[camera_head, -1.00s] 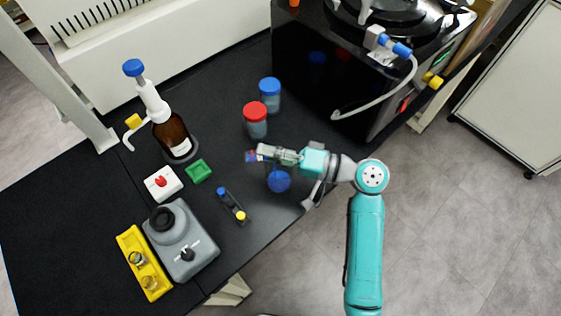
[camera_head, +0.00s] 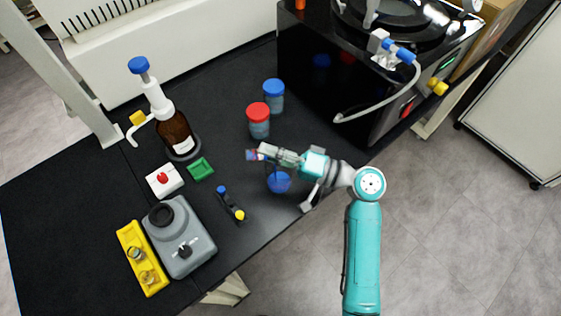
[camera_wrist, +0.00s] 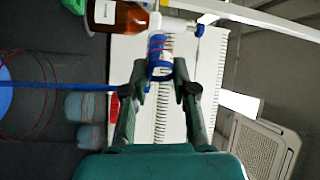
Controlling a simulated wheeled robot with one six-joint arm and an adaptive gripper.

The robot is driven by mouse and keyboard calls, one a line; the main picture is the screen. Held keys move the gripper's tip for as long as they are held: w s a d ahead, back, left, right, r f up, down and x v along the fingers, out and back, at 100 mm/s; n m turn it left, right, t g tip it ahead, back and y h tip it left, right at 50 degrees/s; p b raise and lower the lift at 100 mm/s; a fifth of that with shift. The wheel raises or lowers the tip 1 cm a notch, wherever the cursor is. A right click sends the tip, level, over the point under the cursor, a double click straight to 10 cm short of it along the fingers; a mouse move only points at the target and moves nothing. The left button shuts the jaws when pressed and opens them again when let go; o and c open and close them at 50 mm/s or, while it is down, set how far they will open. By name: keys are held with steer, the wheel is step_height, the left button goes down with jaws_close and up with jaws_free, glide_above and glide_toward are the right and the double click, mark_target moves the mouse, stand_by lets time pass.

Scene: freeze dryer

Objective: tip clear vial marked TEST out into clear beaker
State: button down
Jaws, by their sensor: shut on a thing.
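My gripper (camera_head: 258,154) is shut on a small clear vial (camera_wrist: 160,52) with a printed label and blue at its lower end in the wrist view. The print is too small to read. In the head view the vial (camera_head: 252,155) shows as a small blue and red shape at the fingertips, lying roughly level. A clear beaker with blue in it (camera_head: 279,182) stands on the black bench just below and in front of my gripper. At the left of the wrist view, thin round outlines and blue (camera_wrist: 6,95) show, probably the beaker. I cannot tell whether anything leaves the vial.
A red-lidded jar (camera_head: 258,118) and a blue-lidded jar (camera_head: 273,95) stand behind my gripper. A brown dispenser bottle (camera_head: 175,135), green dish (camera_head: 201,169), small black rack (camera_head: 231,204), grey device (camera_head: 180,238) and yellow rack (camera_head: 143,258) are left. A black machine (camera_head: 330,90) stands behind right.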

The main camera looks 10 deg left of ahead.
steer(key=shift+r+m+y+b, duration=0.1)
steer(key=shift+m+y+b, duration=0.25)
steer(key=shift+y, duration=0.35)
stand_by(0.5)
